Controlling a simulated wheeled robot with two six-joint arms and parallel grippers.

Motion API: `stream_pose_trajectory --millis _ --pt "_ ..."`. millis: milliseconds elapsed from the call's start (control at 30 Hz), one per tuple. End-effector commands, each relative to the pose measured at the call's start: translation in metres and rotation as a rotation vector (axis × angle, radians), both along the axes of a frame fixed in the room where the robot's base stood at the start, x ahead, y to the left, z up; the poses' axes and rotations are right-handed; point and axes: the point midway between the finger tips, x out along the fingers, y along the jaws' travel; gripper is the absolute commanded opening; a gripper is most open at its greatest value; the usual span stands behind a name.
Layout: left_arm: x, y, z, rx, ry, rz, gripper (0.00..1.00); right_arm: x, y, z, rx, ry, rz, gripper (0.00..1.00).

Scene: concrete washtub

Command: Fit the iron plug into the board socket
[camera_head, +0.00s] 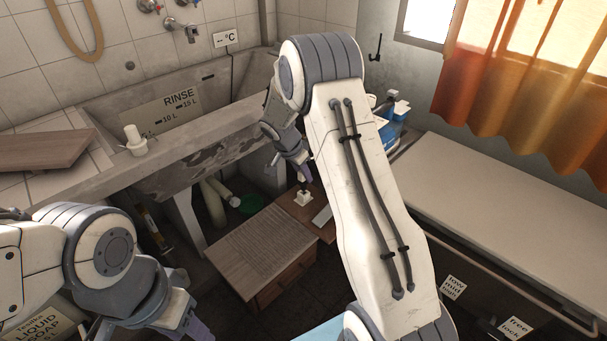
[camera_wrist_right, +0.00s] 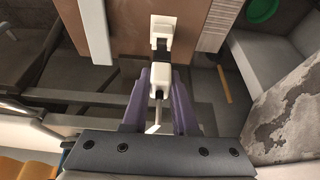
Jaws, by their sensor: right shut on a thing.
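My right gripper (camera_head: 305,173) reaches down over the brown board (camera_head: 325,224) beside the wooden drawer unit. In the right wrist view its purple fingers (camera_wrist_right: 160,98) are shut on the white iron plug (camera_wrist_right: 162,70), with a dark and white cord end trailing back between them. The white board socket (camera_wrist_right: 164,25) lies straight ahead of the plug on the brown board. A dark patch shows between plug and socket; I cannot tell whether they touch. In the head view the socket (camera_head: 303,198) shows small below the gripper. My left gripper (camera_head: 197,328) is partly cut off at the bottom edge, its jaws unclear.
The wooden drawer unit (camera_head: 262,246) stands left of the board. The concrete washtub (camera_head: 205,122) is behind, with pipes and a green round thing (camera_head: 252,203) beneath. A blue and white object (camera_head: 391,128) is partly hidden behind my right arm. The white counter (camera_head: 500,220) is clear.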

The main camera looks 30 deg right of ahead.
Motion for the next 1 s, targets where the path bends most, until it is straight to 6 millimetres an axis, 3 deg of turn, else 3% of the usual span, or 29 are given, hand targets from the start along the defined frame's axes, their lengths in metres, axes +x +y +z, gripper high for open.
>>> stream_pose_trajectory --millis 1000 --pt "0.0 0.0 -0.0057 0.0 0.0 0.0 0.5 0.0001 -0.0001 0.0003 0.0 0.0 0.0 0.0"
